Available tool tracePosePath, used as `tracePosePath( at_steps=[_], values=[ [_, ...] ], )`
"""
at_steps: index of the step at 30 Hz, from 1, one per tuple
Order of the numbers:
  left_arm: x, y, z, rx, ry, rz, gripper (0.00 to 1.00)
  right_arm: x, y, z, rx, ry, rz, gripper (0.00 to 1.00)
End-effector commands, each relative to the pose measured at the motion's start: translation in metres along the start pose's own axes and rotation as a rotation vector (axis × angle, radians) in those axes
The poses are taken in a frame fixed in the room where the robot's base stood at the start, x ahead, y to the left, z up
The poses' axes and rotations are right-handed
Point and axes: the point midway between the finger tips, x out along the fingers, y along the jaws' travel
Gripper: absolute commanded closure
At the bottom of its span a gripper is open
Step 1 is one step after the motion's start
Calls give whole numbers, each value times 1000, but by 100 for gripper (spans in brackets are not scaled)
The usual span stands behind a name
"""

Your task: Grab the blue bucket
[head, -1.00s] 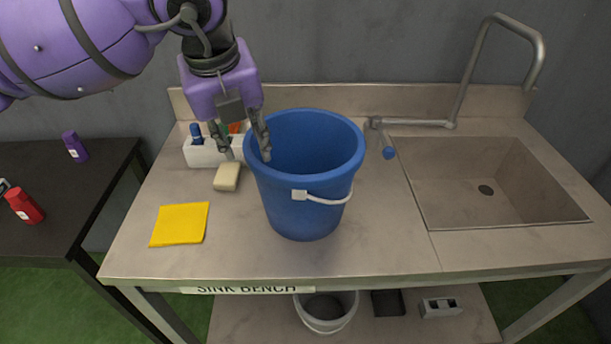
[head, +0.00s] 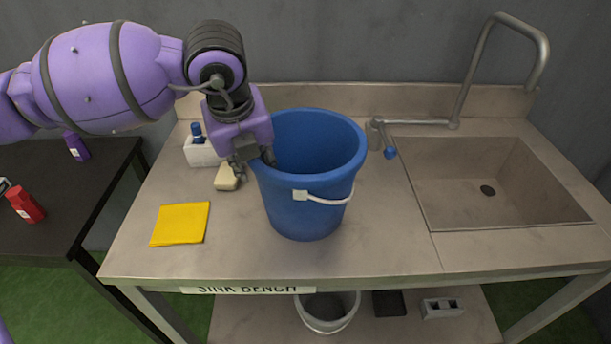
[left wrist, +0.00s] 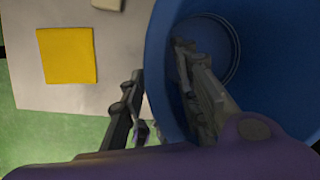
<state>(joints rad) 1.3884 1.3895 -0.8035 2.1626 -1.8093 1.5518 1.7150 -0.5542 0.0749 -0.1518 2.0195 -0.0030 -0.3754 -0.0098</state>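The blue bucket (head: 305,205) stands upright on the sink bench, its white handle hanging down at the front. My left gripper (head: 254,172) is at the bucket's left rim, pointing down. In the left wrist view the gripper (left wrist: 165,95) has its fingers apart, one outside the bucket and one inside, with the wall of the bucket (left wrist: 265,50) between them. I see a gap beside the outer finger, so the gripper looks open around the rim. My right gripper is not in view.
A cream sponge or soap (head: 226,178), a white caddy (head: 201,152) and a yellow cloth (head: 180,224) lie left of the bucket. A sink (head: 490,185) with a faucet (head: 470,75) is at right. A grey bucket (head: 327,312) sits on the lower shelf.

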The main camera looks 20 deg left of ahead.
Motion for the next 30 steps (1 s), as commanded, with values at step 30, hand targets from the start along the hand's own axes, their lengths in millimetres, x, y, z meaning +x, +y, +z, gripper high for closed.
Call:
tracePosePath(
  at_steps=[30],
  values=[
    [-12,-4,4,-1,-4,-6,100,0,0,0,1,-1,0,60]
  ],
)
